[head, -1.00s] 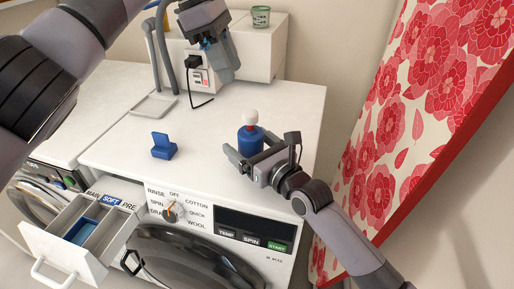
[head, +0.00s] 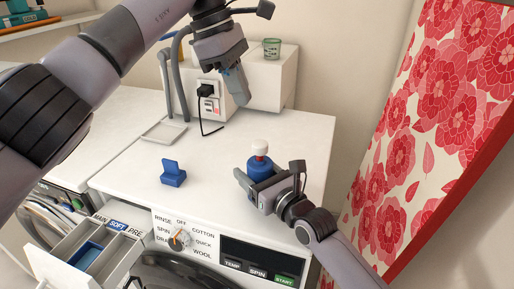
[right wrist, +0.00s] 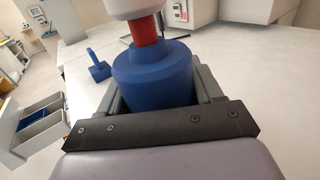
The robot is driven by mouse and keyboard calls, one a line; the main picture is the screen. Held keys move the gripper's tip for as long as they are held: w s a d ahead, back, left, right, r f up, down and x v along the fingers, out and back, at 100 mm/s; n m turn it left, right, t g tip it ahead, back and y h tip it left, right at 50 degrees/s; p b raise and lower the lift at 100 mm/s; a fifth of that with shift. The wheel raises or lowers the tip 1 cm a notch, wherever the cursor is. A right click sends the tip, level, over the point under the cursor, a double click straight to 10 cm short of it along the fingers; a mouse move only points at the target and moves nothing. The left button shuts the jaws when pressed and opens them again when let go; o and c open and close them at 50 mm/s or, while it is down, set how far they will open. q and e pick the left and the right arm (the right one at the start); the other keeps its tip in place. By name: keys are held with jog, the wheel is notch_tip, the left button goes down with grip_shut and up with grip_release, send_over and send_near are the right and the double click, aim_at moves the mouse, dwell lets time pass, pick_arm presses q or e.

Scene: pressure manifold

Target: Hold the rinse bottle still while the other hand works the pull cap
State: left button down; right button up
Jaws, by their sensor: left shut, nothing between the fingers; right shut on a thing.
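The rinse bottle (head: 259,170) is blue and stands upright on the white washer top in the head view. Its pull cap (head: 259,148) is white, with a red neck showing below it. My right gripper (head: 252,181) is shut around the bottle's body. The right wrist view shows the blue bottle (right wrist: 155,78) between its fingers, with the red neck (right wrist: 146,30) and part of the white cap above. My left gripper (head: 240,92) is shut and empty, above and behind the bottle, well apart from the cap and near the white box at the back.
A blue holder (head: 173,175) stands on the washer top (head: 215,150), left of the bottle. A socket with a black plug (head: 208,91) is on the white box (head: 270,82), which carries a green cup (head: 272,47). An open detergent drawer (head: 75,262) juts out front left.

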aim_at(260, 143)
pick_arm(q)
jog(key=s+d+r+m+t+y, duration=0.2)
jog(key=s+r+m+t, duration=0.1)
jog(key=m, duration=1.5)
notch_tip(260, 143, up, 3)
jog(key=shift+s+d+f+t+y, duration=0.1)
jog(key=shift+s+d+t+y, duration=0.25)
jog(key=shift+s, duration=0.3)
jog(key=x, duration=0.8)
jog(key=s+x, duration=0.1)
jog(key=x, duration=0.4)
jog(key=shift+a+f, duration=0.15)
jog(key=shift+a, duration=0.1)
jog(key=shift+f, duration=0.5)
